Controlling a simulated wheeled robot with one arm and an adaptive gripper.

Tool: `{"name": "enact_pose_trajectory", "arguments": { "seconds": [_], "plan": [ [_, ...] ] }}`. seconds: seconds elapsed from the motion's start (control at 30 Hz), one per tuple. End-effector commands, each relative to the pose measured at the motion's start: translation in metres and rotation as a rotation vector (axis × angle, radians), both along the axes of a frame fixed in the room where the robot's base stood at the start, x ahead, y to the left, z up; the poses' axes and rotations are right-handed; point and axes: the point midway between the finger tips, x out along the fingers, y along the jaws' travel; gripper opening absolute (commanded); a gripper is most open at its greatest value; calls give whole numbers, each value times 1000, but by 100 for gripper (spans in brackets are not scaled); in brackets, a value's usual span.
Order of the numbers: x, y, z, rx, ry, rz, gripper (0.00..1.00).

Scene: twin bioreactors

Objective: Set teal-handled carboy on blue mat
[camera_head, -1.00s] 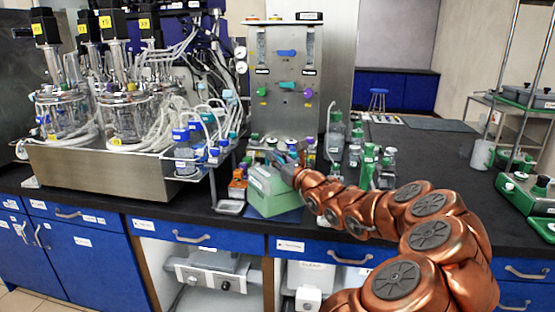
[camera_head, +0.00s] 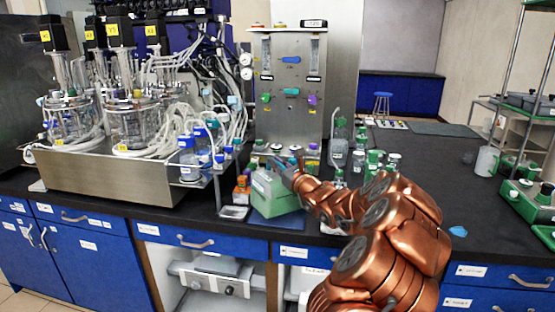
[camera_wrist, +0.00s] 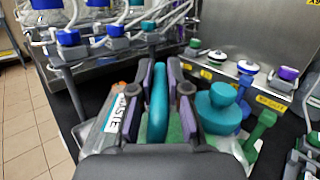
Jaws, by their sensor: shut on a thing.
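The green carboy (camera_head: 273,198) with a teal handle and teal cap stands over the blue mat (camera_head: 282,223) on the black bench. It looks slightly tilted in the head view, and I cannot tell whether its base touches the mat. My gripper (camera_head: 287,170) reaches it from the right. In the wrist view, my gripper (camera_wrist: 158,95) is shut on the teal handle (camera_wrist: 158,112), with a finger on each side. The teal cap (camera_wrist: 222,97) and a WASTE label show beside the fingers. Most of the mat is hidden by the carboy.
An orange-capped bottle (camera_head: 241,190) and a small metal tray (camera_head: 234,212) stand close left of the carboy. The steel bioreactor base (camera_head: 110,178) is further left. A steel gas panel (camera_head: 290,100) stands behind. Green-capped bottles (camera_head: 375,162) stand to the right, behind my arm.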

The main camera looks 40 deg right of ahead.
Motion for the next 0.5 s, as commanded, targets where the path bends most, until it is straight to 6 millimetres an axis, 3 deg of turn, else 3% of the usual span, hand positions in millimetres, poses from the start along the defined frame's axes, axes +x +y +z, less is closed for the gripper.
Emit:
{"name": "enact_pose_trajectory", "arguments": {
  "seconds": [0.2,0.5],
  "plan": [
    [-1,-1,-14,-2,-5,-2,0],
    [-1,-2,-19,0,-2,-5,0]
  ]
}}
